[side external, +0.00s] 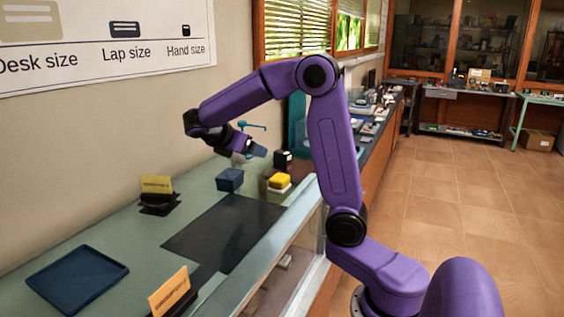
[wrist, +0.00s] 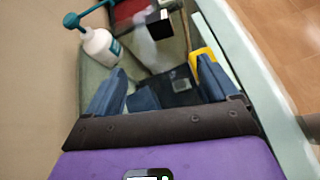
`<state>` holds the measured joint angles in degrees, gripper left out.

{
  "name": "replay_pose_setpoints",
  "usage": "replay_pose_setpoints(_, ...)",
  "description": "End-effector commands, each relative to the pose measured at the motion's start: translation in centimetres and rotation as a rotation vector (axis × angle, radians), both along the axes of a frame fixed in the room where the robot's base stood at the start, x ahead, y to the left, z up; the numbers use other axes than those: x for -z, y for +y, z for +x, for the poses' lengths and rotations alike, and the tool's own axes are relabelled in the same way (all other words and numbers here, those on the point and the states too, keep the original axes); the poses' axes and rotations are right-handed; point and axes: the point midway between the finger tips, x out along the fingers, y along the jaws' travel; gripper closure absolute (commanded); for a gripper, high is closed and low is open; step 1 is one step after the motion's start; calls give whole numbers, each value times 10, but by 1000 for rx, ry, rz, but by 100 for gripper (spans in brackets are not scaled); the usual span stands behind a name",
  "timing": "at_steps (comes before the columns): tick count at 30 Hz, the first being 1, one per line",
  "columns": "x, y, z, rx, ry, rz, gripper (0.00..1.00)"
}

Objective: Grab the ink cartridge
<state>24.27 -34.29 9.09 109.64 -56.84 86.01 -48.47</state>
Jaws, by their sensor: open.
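I cannot tell for sure which item is the ink cartridge. A small black box (side external: 283,159) with a pale label stands on the counter, and it shows at the top of the wrist view (wrist: 158,24). A dark blue box (side external: 229,180) stands left of it. My gripper (side external: 256,151) is above the counter near these items, apart from the black box. In the wrist view its blue fingers (wrist: 161,66) are spread, with blurred blue and dark shapes between or beyond them.
A white bottle with a teal pump (wrist: 100,45) stands near the wall. A black mat (side external: 222,232), a blue tray (side external: 77,280) and yellow cards on dark stands (side external: 157,185) are on the counter (side external: 115,235). The glass front edge runs along the right. The tray looks empty.

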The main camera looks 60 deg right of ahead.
Motion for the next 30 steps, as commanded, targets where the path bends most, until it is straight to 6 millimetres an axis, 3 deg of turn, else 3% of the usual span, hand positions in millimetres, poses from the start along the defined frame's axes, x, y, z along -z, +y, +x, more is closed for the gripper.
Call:
replay_pose_setpoints(3,0,-22,5,9,72,-55,13)
replay_pose_setpoints(11,0,-54,10,16,186,-130,13)
replay_pose_setpoints(16,34,-52,10,13,185,-127,13)
replay_pose_setpoints(22,50,-55,9,14,177,-127,13)
replay_pose_setpoints(30,67,-95,2,19,178,-126,13)
